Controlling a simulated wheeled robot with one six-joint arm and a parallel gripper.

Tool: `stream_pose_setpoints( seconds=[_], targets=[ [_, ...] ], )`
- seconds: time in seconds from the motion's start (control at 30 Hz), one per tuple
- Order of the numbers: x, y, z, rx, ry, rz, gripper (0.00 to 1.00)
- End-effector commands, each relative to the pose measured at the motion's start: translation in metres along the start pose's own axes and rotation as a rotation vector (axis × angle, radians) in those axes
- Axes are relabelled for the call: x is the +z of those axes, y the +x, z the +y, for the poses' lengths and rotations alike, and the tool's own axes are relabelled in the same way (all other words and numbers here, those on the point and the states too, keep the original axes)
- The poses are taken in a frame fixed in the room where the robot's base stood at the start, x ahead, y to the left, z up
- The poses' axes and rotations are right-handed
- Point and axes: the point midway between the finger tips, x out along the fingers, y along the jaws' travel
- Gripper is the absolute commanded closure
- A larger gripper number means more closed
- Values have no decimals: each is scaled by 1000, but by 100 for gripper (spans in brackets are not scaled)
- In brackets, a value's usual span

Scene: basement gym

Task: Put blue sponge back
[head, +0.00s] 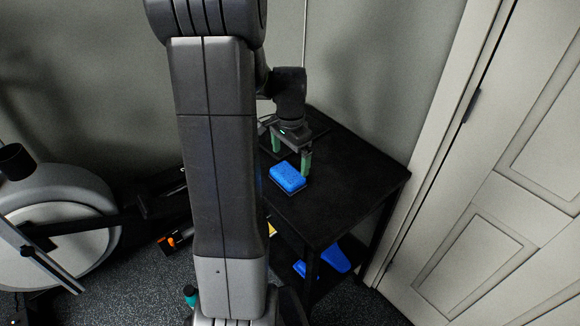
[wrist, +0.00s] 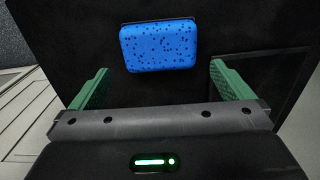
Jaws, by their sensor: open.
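The blue sponge (head: 288,177) is a rounded block with dark speckles. It lies on the black table (head: 355,180), on what looks like a thin dark pad near the table's left front edge. My gripper (head: 291,160) is over the table, just behind the sponge in the head view, with its green fingers apart and empty. In the wrist view the sponge (wrist: 159,46) is ahead of the open fingers (wrist: 160,88), roughly centred between them and not touched. My arm hides part of the table's left side in the head view.
A lower shelf holds blue objects (head: 335,258). A panelled door (head: 480,200) stands right of the table and a grey wall (head: 370,60) behind it. Exercise equipment (head: 60,230) is on the left. The table's right half is clear.

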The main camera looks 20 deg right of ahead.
Motion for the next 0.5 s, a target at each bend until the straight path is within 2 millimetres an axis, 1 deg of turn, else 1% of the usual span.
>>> stream_pose_setpoints(
  seconds=[0.03,0.1,0.2,0.33,0.5],
  targets=[
    [-1,-13,-1,-4,0,4,0],
    [-1,-27,0,-4,0,3,0],
    [0,-42,0,-2,0,1,0],
    [0,-56,0,-1,0,1,0],
    [0,-60,0,1,0,-1,0]
  ],
)
